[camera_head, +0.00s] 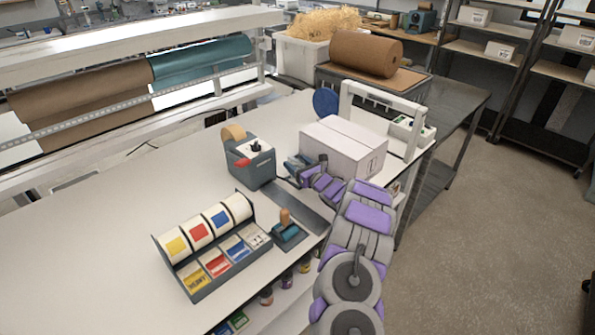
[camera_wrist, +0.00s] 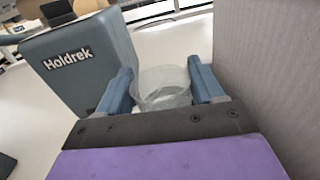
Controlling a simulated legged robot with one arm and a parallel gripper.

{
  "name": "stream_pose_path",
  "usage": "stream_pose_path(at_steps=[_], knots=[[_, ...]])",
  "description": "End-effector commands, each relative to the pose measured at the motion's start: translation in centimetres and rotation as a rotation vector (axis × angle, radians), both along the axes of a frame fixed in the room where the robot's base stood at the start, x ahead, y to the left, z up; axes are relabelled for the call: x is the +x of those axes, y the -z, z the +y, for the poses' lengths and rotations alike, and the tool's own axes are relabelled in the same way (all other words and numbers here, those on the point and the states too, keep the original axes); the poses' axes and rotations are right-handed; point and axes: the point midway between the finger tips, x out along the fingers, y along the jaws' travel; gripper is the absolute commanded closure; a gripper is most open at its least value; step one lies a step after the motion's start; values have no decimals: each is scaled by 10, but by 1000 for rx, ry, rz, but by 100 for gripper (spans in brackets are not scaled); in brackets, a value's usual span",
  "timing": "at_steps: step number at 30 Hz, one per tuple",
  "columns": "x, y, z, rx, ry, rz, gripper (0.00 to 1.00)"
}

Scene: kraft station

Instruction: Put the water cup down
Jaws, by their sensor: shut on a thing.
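The water cup (camera_wrist: 163,92) is a clear, see-through cup in the middle of the wrist view, between the two blue fingers of my gripper (camera_wrist: 162,84). The gripper is shut on the cup, which looks upright. In the head view my gripper (camera_head: 298,165) is over the white bench, between the tape dispenser and the closed box. I cannot make out the cup clearly there. Whether the cup's base touches the bench is hidden.
The blue-grey tape dispenser (camera_head: 250,162) stands close left of my gripper, the pale box (camera_head: 343,148) close right. A label roll rack (camera_head: 188,272) and a stamp (camera_head: 287,232) are nearer. The white bench (camera_head: 90,245) is clear at left.

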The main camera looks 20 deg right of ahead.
Motion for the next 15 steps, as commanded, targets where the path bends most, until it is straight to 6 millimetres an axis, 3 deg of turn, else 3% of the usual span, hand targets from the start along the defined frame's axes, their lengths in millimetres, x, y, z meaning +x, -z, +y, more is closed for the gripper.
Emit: stream_pose_path(at_steps=[1, 4, 11, 12, 15], knots=[[0, 12, -1, 0, 2, 3, 71], [0, 24, -2, -1, 2, 0, 71], [-1, 25, -2, -2, 2, -2, 71], [-1, 25, -1, -3, 2, -2, 31], [-1, 25, 0, -3, 1, -1, 22]])
